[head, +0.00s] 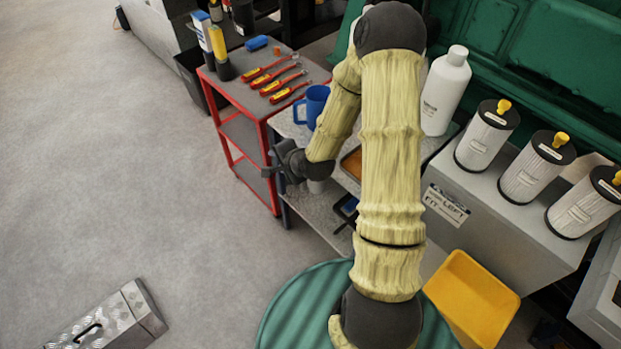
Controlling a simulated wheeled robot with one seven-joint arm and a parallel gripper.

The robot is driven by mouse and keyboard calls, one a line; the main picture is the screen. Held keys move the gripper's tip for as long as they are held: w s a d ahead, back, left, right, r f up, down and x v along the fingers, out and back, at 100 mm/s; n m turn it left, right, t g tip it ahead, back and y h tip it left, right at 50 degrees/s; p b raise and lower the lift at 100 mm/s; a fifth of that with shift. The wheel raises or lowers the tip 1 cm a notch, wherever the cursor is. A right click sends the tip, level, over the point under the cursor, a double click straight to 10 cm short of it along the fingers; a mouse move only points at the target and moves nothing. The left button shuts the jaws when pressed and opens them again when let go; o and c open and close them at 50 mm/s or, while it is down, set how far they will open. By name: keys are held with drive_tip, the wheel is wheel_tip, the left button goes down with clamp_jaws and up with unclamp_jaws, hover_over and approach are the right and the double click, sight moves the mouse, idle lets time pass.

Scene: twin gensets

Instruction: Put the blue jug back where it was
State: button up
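The blue jug (312,105) stands upright on the grey speckled bench top (286,126), beside the red-framed cart. Its handle points left, and my forearm covers part of its right side. My gripper (268,162) is in front of the jug and lower in the picture, pointing left past the bench's edge. Its two dark fingers look spread, with nothing seen between them. The gripper and the jug are apart.
The red-framed cart (235,88) holds red-handled tools (275,80) and a blue item. A white bottle (445,90) and several filters (487,135) stand at right. A yellow bin (472,298) is at lower right. The floor at left is open, except for a metal case (105,325).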

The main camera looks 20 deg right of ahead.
drive_tip(key=s+d+r+n+g+h, duration=0.1)
drive_tip(key=s+r+n+g, duration=0.2)
drive_tip(key=s+r+n, duration=0.4)
drive_tip(key=s+d+r+n+g+h, duration=0.1)
drive_tip(key=s+r+n+g+h, duration=0.1)
drive_tip(key=s+r+n, duration=0.5)
drive_tip(key=s+g, duration=0.1)
drive_tip(key=s, duration=0.4)
drive_tip(key=shift+g, duration=0.3)
drive_tip(key=shift+d, duration=0.2)
